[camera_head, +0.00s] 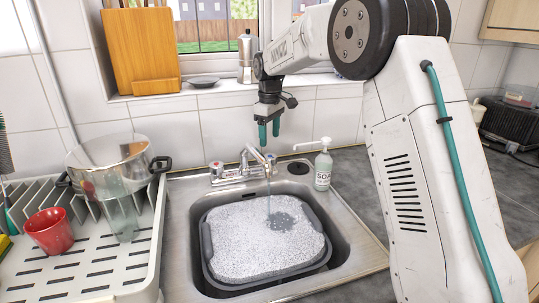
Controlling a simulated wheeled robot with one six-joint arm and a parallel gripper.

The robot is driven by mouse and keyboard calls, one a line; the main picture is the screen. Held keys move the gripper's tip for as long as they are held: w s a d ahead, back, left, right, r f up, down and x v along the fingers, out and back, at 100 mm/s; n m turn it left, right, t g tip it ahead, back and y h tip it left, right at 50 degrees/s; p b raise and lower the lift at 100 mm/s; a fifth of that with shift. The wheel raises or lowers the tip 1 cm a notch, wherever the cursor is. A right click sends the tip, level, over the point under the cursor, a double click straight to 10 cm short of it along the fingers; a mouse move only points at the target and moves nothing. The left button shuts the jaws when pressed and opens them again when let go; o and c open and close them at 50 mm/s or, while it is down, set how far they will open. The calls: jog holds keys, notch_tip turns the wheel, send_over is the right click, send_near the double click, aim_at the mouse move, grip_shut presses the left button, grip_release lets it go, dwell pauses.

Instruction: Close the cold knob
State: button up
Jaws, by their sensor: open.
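A chrome mixer tap (240,174) stands at the back of the metal sink. Its left knob (216,167) has a red mark, and its right knob (270,158) is the other one; the mark on the right knob is too small to read. A thin stream of water (268,200) runs from the spout into the basin. My gripper (269,134) points down with two teal fingers a little apart, open and empty. It hangs above and slightly behind the right knob in the picture, and it does not touch the tap.
A dark tub (208,262) full of suds fills the basin. A soap bottle (323,168) stands right of the tap. A drying rack (90,262) holds a pot (110,165) and red cup (50,231) at left. A moka pot (246,60) stands on the sill.

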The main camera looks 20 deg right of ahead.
aim_at(270, 156)
notch_tip(270, 156, down, 8)
jog(key=shift+r, duration=0.25)
jog(key=c, duration=1)
